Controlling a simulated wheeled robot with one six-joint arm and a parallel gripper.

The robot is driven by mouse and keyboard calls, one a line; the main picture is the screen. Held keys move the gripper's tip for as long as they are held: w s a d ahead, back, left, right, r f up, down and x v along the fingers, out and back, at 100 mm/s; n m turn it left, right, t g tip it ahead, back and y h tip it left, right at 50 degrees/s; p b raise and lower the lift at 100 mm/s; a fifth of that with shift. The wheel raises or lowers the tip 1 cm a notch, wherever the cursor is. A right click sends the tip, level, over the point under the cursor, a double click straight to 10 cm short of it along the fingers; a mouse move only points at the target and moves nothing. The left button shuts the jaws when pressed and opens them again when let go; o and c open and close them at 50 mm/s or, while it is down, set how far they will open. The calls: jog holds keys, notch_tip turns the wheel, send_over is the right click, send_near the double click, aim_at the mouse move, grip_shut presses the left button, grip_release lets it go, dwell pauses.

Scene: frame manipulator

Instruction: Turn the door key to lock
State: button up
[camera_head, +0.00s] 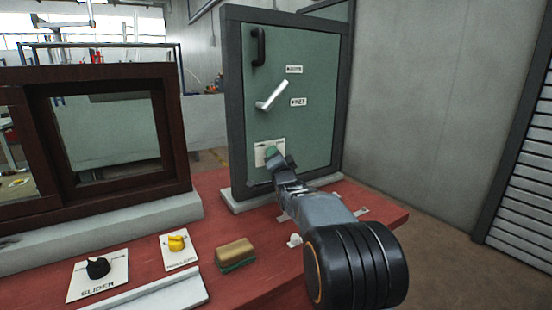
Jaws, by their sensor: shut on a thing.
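A green door panel (312,128) in a dark grey frame stands upright on the red table. A white plate (260,154) is fixed low on the door, and a small greenish key (271,152) shows at its face. My gripper (279,162) is at this plate, shut on the key. The gripper and arm cover part of the plate's right and lower side. A silver lever handle (272,96), tilted, and a black pull handle (258,47) sit higher on the door. The key's exact angle is too small to tell.
A dark brown window frame (120,191) stands at left on a grey sill. On the red table (225,290) lie a sponge-like block (235,252), a plate with a yellow knob (177,243), and a plate with a black knob (97,268). A grey wall (430,100) is at right.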

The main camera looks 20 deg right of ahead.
jog(key=shift+r+m+g+h, duration=0.1)
jog(key=shift+m+g+h, duration=0.25)
jog(key=shift+m, duration=0.9)
jog(key=shift+r+m+g+h, duration=0.15)
jog(key=shift+m+g, duration=0.4)
jog(key=shift+m, duration=0.7)
jog(key=shift+f, duration=0.1)
jog(key=o, duration=0.9)
jog(key=b+v, duration=0.1)
jog(key=v, duration=1.3)
jog(key=shift+a, duration=0.1)
